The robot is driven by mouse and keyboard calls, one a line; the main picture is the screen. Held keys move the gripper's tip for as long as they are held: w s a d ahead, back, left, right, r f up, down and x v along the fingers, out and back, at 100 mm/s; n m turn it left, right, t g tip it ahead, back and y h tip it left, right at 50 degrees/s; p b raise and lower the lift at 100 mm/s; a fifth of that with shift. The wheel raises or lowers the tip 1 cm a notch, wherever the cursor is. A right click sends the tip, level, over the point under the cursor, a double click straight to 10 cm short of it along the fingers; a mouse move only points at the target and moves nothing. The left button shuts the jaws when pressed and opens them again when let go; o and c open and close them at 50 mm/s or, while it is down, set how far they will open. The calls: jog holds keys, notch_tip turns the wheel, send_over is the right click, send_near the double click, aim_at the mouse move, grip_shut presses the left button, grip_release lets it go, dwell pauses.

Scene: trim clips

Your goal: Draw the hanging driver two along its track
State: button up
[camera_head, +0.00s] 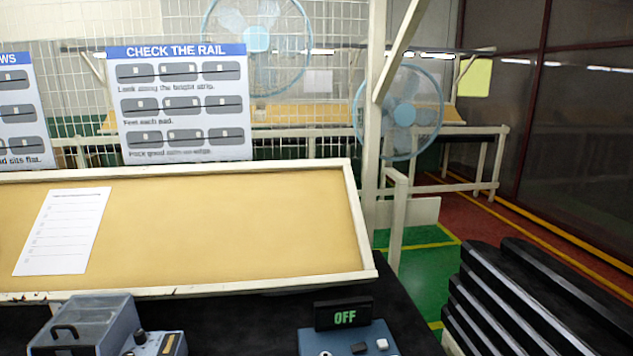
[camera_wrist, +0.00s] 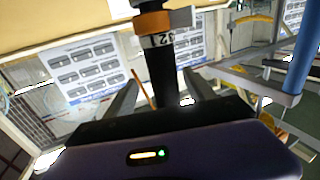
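The hanging driver (camera_wrist: 162,75) shows in the wrist view as a dark upright cylinder with an orange band and a pale label that seems to include a 2. My gripper (camera_wrist: 162,95) is open, with one dark finger on each side of the driver's lower body. Gaps show between the driver and both fingers. The driver's lower end is hidden behind my gripper body. Its track is not clearly seen. Neither the driver nor my gripper shows in the head view.
A sloped tan board (camera_head: 240,225) with a paper sheet (camera_head: 62,232) spans the head view. Below it are a blue-grey box (camera_head: 80,325) and a unit with an OFF display (camera_head: 344,315). Black ribbed strips (camera_head: 520,300) lie right. A blue post (camera_wrist: 304,50) stands right in the wrist view.

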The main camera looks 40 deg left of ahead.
jog(key=b+v, duration=0.2)
jog(key=v, duration=0.5)
jog(key=shift+s+d, duration=0.15)
jog(key=shift+d, duration=0.2)
dwell(0.4)
